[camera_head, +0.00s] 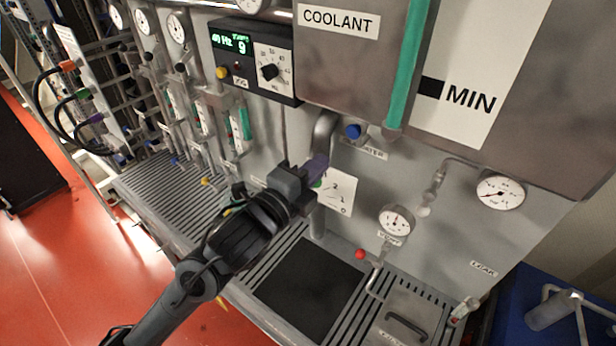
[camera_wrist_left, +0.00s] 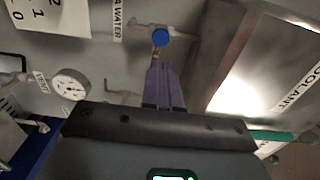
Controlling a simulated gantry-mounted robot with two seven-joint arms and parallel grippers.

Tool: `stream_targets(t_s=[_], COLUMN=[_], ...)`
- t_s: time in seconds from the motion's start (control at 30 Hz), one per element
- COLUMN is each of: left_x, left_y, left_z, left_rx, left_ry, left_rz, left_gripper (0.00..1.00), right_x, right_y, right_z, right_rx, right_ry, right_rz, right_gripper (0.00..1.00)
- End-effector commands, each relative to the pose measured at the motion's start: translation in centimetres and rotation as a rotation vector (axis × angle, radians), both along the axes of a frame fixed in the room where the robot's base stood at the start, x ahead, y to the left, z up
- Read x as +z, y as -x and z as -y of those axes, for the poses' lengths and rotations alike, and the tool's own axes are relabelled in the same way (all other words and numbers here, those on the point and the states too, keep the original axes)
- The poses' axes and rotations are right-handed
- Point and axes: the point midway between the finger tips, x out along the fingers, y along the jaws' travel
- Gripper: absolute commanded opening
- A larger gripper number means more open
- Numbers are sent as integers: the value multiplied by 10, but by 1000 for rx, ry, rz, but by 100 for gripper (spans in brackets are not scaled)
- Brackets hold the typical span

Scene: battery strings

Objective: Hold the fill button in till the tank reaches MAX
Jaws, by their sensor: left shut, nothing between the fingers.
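The coolant tank (camera_head: 350,65) fills the upper right of the head view, with a green sight tube (camera_head: 408,65) and a MIN mark (camera_head: 432,88). No MAX mark shows. My left gripper (camera_head: 318,163) has its purple fingers shut and empty, in front of the panel below the tank. In the left wrist view, the shut fingers (camera_wrist_left: 164,84) point at a round blue knob (camera_wrist_left: 160,37) beside a label ending in WATER. The blue knob (camera_head: 353,131) is right of the fingers in the head view. I cannot tell whether they touch it. No control labelled fill is readable. My right gripper is out of view.
A small green piece (camera_head: 317,183) shows beside the fingers, partly hidden. A numbered white card (camera_head: 338,192), a gauge (camera_head: 397,221) and a red knob (camera_head: 360,254) lie below right. A pump control box (camera_head: 253,60) is upper left. A slotted tray (camera_head: 285,255) runs below.

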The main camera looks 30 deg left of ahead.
Motion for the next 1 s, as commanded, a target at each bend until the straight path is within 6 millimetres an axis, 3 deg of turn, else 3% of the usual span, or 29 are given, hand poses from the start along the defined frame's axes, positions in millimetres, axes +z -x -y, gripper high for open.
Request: stream_targets(t_s=[0.23, 0.77, 0.87, 1.0], left_x=[0, 0, -10, -53], left_y=[20, 22, 23, 28], left_z=[-4, -4, -4, 0], left_rx=[0, 0, 0, -4], left_ry=[-1, 0, 1, 20], left_rz=[1, -1, -21, -108], left_gripper=[0, 0, 0, 0], right_x=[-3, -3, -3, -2], right_y=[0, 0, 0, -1], right_z=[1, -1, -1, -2], right_rx=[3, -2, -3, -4], right_ry=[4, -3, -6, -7], right_rz=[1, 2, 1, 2], right_gripper=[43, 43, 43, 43])
